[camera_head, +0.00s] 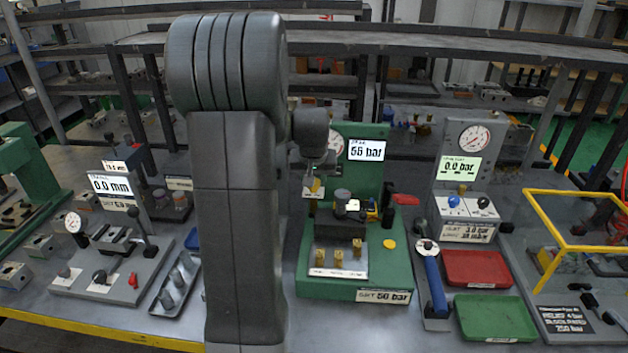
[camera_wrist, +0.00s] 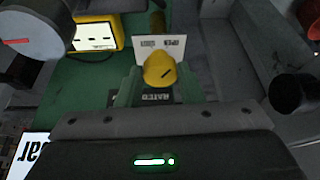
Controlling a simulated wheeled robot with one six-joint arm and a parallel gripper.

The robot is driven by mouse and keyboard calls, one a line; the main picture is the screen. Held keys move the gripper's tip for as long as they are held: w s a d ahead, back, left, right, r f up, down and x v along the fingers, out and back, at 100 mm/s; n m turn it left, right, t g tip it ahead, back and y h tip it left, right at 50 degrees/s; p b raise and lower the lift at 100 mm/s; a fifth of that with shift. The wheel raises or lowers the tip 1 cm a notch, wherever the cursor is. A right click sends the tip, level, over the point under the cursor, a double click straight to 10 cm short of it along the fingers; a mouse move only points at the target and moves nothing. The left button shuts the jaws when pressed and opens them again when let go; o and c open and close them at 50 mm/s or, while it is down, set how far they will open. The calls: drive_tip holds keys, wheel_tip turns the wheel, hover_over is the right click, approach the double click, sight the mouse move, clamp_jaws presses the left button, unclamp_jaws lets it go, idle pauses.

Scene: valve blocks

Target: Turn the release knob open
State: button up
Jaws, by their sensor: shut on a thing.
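The yellow release knob (camera_wrist: 160,70) shows in the wrist view, just beyond my gripper body, with a dark slanted mark on it. A white plate (camera_wrist: 146,49) with small OPEN and SHUT lettering stands behind it. My gripper (camera_wrist: 161,86) is shut on the knob, with a finger on each side. In the head view my gripper (camera_head: 318,168) reaches down at the left side of the green test stand (camera_head: 315,281). My own arm hides part of that area. The stand's display (camera_head: 367,150) reads 55 bar. I cannot tell which word the mark points to.
A yellow box with a lit screen (camera_wrist: 95,36) is close beside the knob in the wrist view. Brass pieces (camera_head: 338,258) stand on the stand's front. A blue-handled tool (camera_head: 434,285), a red tray (camera_head: 507,284) and a green tray (camera_head: 520,333) lie to the right.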

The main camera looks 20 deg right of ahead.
idle(0.3)
drive_tip(key=o, duration=1)
drive_tip(key=shift+c, duration=0.2)
drive_tip(key=shift+r, duration=0.1)
drive_tip(key=v, duration=1.3)
drive_tip(key=shift+r+b, duration=0.3)
drive_tip(key=shift+s+f, duration=0.1)
drive_tip(key=shift+s, duration=0.05)
drive_tip(key=x, duration=1.3)
drive_tip(key=shift+f, duration=0.35)
drive_tip(key=shift+r, duration=0.1)
